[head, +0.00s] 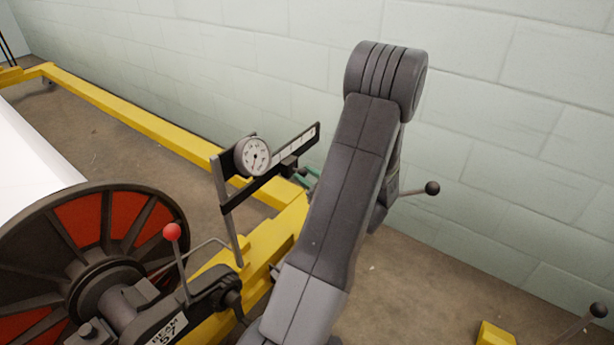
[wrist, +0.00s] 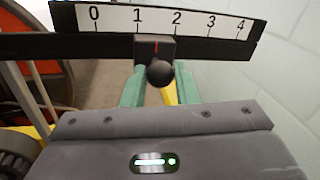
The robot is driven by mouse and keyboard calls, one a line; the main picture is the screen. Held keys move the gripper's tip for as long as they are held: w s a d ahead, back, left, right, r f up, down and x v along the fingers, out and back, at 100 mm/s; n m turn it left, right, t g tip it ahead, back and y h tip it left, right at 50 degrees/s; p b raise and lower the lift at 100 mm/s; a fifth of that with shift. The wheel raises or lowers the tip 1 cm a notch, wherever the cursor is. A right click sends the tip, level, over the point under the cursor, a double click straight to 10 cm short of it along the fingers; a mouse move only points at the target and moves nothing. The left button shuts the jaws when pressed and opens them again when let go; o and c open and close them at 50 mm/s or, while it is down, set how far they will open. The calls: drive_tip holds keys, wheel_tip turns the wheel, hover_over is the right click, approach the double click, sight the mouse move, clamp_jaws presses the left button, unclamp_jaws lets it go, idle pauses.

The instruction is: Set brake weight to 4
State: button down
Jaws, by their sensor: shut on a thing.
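The brake weight (wrist: 155,48) is a dark block on a black bar, with a red mark and a round black knob (wrist: 160,73). In the wrist view its mark stands about midway between 1 and 2 on the white scale (wrist: 165,19), which runs from 0 to 4. My gripper (wrist: 160,88) has teal fingers on either side of the knob and is shut on the weight. In the head view the weight (head: 289,166) sits under the scale bar, and the teal fingers (head: 309,178) show partly behind my grey arm.
A round dial gauge (head: 252,156) is mounted at the bar's left end. A red-knobbed lever (head: 172,232) stands beside the black and red beam flange (head: 90,215). Yellow frame rails (head: 140,120) run below, and a pale block wall (head: 500,130) is behind.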

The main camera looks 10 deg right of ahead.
drive_tip(key=w+d+p, duration=0.1)
drive_tip(key=w+d, duration=0.8)
drive_tip(key=shift+w+d, duration=0.2)
drive_tip(key=shift+d, duration=0.05)
drive_tip(key=shift+r, duration=0.1)
drive_tip(key=c, duration=1.1)
unclamp_jaws()
drive_tip(key=shift+d, duration=0.15)
drive_tip(key=shift+c, duration=0.2)
drive_tip(key=p+v, duration=0.3)
drive_tip(key=v, duration=1)
drive_tip(key=shift+s, duration=0.35)
drive_tip(key=shift+d, duration=0.1)
